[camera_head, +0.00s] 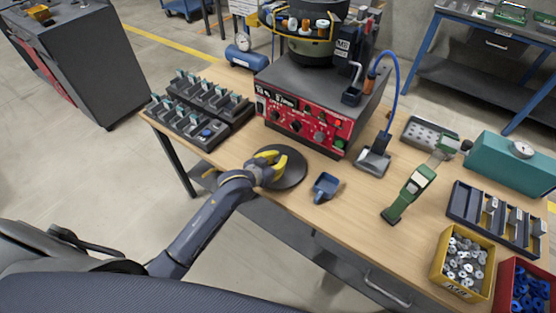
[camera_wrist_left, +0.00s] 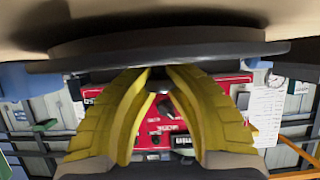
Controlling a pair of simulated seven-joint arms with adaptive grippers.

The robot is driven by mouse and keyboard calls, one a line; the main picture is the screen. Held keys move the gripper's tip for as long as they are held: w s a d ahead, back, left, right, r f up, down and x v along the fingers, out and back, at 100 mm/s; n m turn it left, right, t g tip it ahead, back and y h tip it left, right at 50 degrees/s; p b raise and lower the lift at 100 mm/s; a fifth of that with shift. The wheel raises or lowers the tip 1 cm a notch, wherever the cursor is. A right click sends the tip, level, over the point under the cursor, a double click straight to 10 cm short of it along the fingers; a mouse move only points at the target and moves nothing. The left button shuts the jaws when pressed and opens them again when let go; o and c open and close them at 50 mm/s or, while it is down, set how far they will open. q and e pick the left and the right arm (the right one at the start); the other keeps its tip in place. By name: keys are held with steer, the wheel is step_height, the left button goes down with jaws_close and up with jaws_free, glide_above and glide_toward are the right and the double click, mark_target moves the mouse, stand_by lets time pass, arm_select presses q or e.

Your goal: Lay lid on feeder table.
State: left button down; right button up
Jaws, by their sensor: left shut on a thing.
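The lid (camera_head: 291,172) is a dark round disc at the front edge of the wooden feeder table (camera_head: 345,213), in front of the feeder's red control panel. My left gripper (camera_head: 268,164) has yellow fingers and is over the lid. In the left wrist view the fingers (camera_wrist_left: 158,78) close on a small dark knob at the middle of the lid (camera_wrist_left: 160,52). The lid looks level and very near the tabletop; I cannot tell whether it touches. The gripper hides part of the lid in the head view. My right gripper is not in view.
The bowl feeder (camera_head: 308,108) stands behind the lid. A black fixture rack (camera_head: 200,112) is to the left. A blue scoop (camera_head: 326,186) lies close to the lid's right. A green handheld tool (camera_head: 410,193) and a yellow bin (camera_head: 463,262) are further right.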

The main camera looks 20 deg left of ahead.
arm_select(q)
steer(key=shift+f, duration=0.1)
stand_by(0.3)
steer(key=c, duration=1.4)
jaws_free()
steer(key=v, duration=1.2)
